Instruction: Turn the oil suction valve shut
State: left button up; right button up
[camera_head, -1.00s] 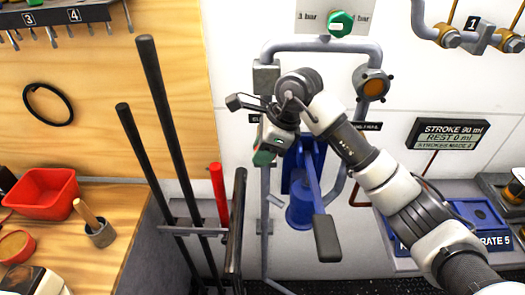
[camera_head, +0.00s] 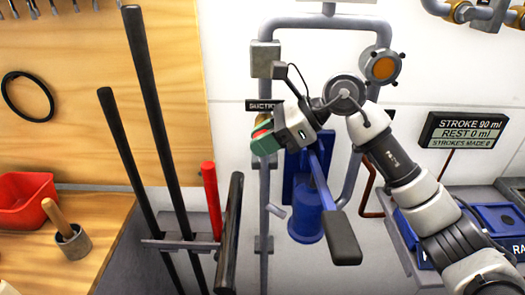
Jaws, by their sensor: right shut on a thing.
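The oil suction valve has a green handle (camera_head: 264,145) with a little red on top. It sits on a grey vertical pipe just under the SUCTION label (camera_head: 260,105). My right gripper (camera_head: 268,134) comes from the right and is shut on this handle. The gripper covers part of the handle, so I cannot tell its exact angle. My left gripper is not in view.
A blue hand pump (camera_head: 306,222) with a dark-ended lever (camera_head: 343,237) stands just below my right gripper. Tall black bars and a red bar (camera_head: 211,200) stand in a rack to the left. A stroke display (camera_head: 464,131) is at the right.

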jog(key=shift+r, duration=0.1)
dwell(0.4)
jog(key=o, duration=0.9)
jog(key=shift+d, duration=0.1)
jog(key=shift+b+v, duration=0.8)
jog(key=shift+v, duration=4.55)
